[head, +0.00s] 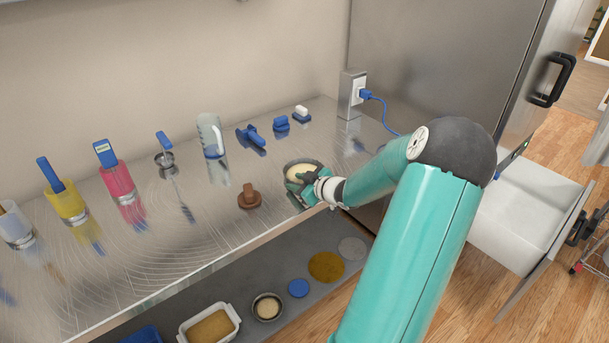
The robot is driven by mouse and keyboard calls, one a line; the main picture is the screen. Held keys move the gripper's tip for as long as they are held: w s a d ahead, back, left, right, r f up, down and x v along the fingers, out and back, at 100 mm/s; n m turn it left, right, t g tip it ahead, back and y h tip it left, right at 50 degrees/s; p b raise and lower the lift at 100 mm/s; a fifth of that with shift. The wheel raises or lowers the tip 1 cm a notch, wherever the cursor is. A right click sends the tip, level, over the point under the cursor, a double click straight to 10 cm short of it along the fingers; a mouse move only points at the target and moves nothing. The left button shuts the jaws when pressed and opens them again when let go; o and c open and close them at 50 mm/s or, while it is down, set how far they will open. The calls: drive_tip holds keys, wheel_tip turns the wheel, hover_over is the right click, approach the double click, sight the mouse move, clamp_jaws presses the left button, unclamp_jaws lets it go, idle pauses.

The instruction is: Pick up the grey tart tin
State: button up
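A round grey tin with a pale cream inside (301,171) sits near the front edge of the steel counter. It looks like the grey tart tin. My gripper (299,188) is at the near side of this tin, low over the counter, and covers part of its rim. I cannot tell whether the fingers touch the tin or how far apart they are. Another small round dark-rimmed tin with a pale inside (267,307) stands on the lower shelf.
On the steel counter (225,235), a brown wooden piece (249,197) stands left of the tin. A clear jug (211,135), blue-handled tools (251,136) and pink (118,181) and yellow (67,203) containers stand further back and left.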

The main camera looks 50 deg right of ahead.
clamp_jaws()
idle(0.5)
